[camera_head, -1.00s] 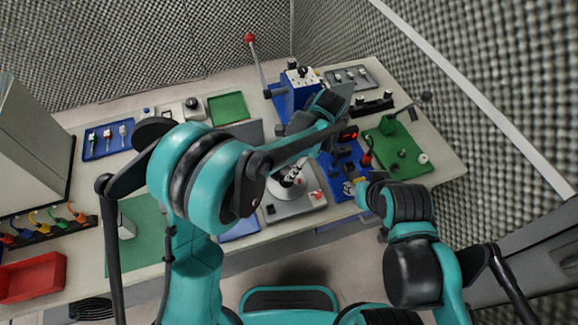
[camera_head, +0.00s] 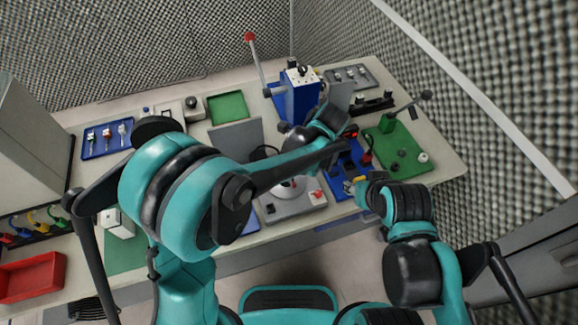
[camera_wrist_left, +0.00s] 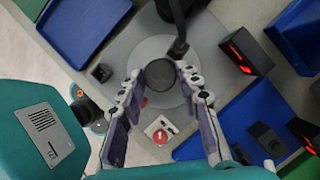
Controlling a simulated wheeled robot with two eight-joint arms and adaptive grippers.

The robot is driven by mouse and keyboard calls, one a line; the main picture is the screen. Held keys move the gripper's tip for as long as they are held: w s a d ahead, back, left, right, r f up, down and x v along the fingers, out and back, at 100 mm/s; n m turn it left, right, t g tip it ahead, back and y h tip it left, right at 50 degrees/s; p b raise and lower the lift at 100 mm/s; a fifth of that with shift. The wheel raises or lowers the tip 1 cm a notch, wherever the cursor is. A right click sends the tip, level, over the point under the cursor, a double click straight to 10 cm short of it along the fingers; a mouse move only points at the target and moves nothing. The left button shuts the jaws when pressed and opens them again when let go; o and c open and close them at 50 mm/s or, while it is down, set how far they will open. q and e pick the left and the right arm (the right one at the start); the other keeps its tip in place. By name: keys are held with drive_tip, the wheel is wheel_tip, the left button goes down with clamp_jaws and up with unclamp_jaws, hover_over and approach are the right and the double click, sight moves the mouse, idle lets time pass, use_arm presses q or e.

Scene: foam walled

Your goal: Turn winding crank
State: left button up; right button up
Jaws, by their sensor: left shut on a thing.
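The winding device is a grey base plate (camera_head: 300,208) with a pale round drum (camera_head: 290,189) and a red button (camera_head: 316,194). In the left wrist view the round grey disc (camera_wrist_left: 146,58) lies below my left gripper (camera_wrist_left: 160,82). A dark round knob (camera_wrist_left: 160,74), seemingly the crank's handle, is between its fingertips, and the gripper is shut on it. A black arm (camera_wrist_left: 178,46) runs beside the knob. In the head view my left forearm hides most of the left gripper and crank. My right gripper (camera_head: 349,187) is low at the blue board; its jaws are too small to judge.
A blue machine (camera_head: 300,97) with a red-ball lever (camera_head: 250,37) stands behind. A green mat (camera_head: 408,160) with parts lies right, a green tray (camera_head: 228,108) and a blue tray (camera_head: 107,140) back left, a red bin (camera_head: 30,278) front left. Grey foam walls enclose the table.

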use_arm(q)
drive_tip(key=shift+s+a+m+t+h, duration=0.1)
drive_tip(key=shift+m+t+h, duration=0.2)
drive_tip(key=shift+m, duration=0.8)
drive_tip(key=shift+s+m+t+h, duration=0.1)
drive_tip(key=shift+m+t, duration=0.3)
drive_tip(key=shift+m, duration=0.7)
drive_tip(key=shift+s+a+m+t+h, duration=0.1)
drive_tip(key=shift+m+t+h, duration=0.25)
drive_tip(key=shift+m, duration=0.7)
drive_tip(key=shift+m+t+h, duration=0.25)
drive_tip(key=shift+m+h, duration=0.1)
drive_tip(key=shift+m, duration=0.7)
drive_tip(key=shift+a+m+t+h, duration=0.15)
drive_tip(key=shift+m+h, duration=0.25)
drive_tip(key=shift+m, duration=0.7)
drive_tip(key=shift+m+t+h, duration=0.15)
drive_tip(key=shift+m+h, duration=0.25)
drive_tip(key=shift+m, duration=0.7)
drive_tip(key=shift+a+m+h, duration=0.1)
drive_tip(key=shift+m+h, duration=0.5)
drive_tip(key=shift+m, duration=1)
drive_tip(key=shift+m, duration=0.4)
drive_tip(key=o, duration=1.1)
drive_tip(key=shift+o, duration=0.2)
drive_tip(key=shift+r, duration=0.1)
